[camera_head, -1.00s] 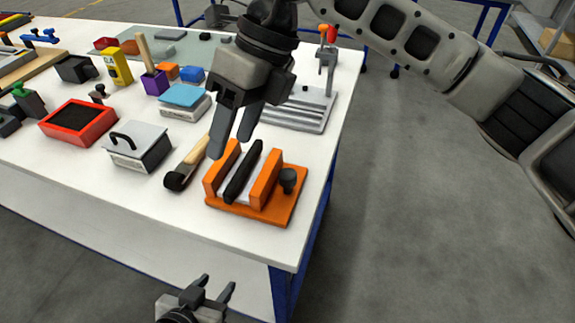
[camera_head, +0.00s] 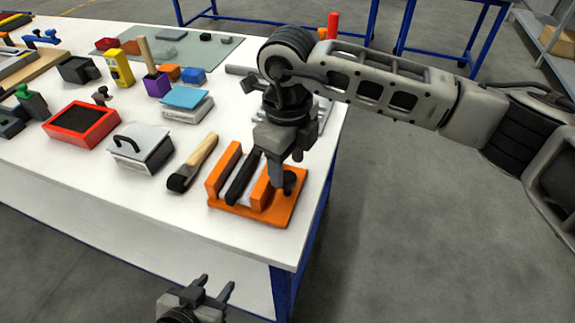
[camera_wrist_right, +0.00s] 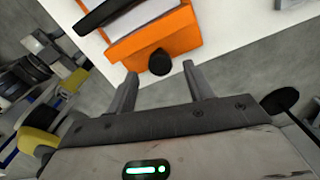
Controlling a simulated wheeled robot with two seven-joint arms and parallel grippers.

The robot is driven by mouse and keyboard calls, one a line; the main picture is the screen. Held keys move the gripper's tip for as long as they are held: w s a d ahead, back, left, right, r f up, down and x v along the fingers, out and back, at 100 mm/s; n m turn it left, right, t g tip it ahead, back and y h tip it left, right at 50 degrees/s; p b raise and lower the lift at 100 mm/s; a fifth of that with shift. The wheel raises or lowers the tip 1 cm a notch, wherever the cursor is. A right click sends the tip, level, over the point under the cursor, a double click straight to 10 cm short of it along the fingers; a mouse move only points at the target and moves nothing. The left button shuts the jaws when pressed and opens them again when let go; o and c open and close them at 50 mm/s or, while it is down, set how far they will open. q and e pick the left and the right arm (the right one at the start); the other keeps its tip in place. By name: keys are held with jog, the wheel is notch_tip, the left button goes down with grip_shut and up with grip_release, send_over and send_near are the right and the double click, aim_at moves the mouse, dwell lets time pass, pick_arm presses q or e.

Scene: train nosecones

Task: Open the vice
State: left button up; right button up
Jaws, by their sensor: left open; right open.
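The orange vice (camera_head: 228,205) sits at the table's front right corner, with a dark bar (camera_head: 243,178) between its orange jaws. Its black knob (camera_head: 290,182) is on the right side, partly hidden by my right gripper (camera_head: 285,180). In the right wrist view the knob (camera_wrist_right: 160,62) lies just ahead of and between the fingertips of my right gripper (camera_wrist_right: 158,70), which is open. The orange vice body (camera_wrist_right: 155,38) is beyond it. My left gripper (camera_head: 208,287) is open and empty, low in front of the table.
A wooden-handled brush (camera_head: 195,160) lies left of the vice. A white box with a black handle (camera_head: 140,150), a red tray (camera_head: 80,107) and a scale with a blue top (camera_head: 187,97) stand further left. The floor right of the table is clear.

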aim_at(288, 185)
jog(key=shift+f, duration=1.35)
